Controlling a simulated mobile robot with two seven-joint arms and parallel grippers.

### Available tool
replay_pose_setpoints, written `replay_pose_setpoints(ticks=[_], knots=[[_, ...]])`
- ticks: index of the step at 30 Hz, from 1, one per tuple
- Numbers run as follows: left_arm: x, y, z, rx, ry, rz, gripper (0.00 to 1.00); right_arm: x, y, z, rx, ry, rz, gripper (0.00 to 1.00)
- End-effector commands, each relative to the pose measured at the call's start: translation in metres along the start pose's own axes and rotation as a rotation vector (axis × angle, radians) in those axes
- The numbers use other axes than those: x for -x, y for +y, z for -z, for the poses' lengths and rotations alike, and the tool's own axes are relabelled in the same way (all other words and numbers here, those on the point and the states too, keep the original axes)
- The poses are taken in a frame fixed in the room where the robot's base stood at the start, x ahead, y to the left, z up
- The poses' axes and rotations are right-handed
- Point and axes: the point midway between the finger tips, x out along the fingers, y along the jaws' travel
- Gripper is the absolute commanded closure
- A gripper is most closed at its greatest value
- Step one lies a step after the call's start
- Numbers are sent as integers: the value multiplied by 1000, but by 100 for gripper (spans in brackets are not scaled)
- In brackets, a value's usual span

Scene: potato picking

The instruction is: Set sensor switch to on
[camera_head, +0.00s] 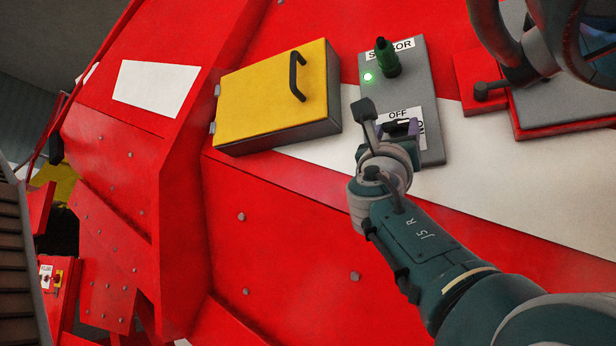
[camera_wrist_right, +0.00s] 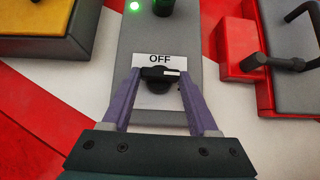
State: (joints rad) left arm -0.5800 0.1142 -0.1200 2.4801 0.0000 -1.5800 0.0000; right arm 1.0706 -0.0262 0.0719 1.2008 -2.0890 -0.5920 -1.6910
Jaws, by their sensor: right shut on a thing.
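The grey sensor panel (camera_head: 433,145) is on the red machine, with a "SENSOR" label at its top. The sensor switch (camera_wrist_right: 158,80) is a black rotary knob below the word "OFF". A white mark on the knob points right in the wrist view. My right gripper (camera_head: 397,130) is at the knob, its purple fingers (camera_wrist_right: 160,78) closed on its two sides. In the head view an "ON" label (camera_head: 421,128) shows partly, right of the gripper. In the wrist view that label is hidden. My left gripper is not in view.
A green light (camera_head: 368,77) is lit beside a dark green part (camera_head: 387,58) on the panel. A yellow box (camera_head: 265,100) with a black handle is to the left. A red-edged grey box (camera_head: 560,105) with a dark handle is to the right.

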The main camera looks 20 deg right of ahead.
Motion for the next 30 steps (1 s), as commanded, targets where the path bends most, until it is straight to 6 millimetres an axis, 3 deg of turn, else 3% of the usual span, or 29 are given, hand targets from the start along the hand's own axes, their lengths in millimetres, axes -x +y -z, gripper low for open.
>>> replay_pose_setpoints(ticks=[2,3,10,20,30], knots=[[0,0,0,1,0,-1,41,0,-1,0,-3,1,2,96],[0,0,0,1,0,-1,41,0,-1,0,-3,1,2,38],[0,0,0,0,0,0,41,0,-1,0,-2,0,1,12],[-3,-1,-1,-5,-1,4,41,6,0,1,-1,0,-1,10],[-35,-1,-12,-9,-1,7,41,70,0,4,-4,1,-1,10]])
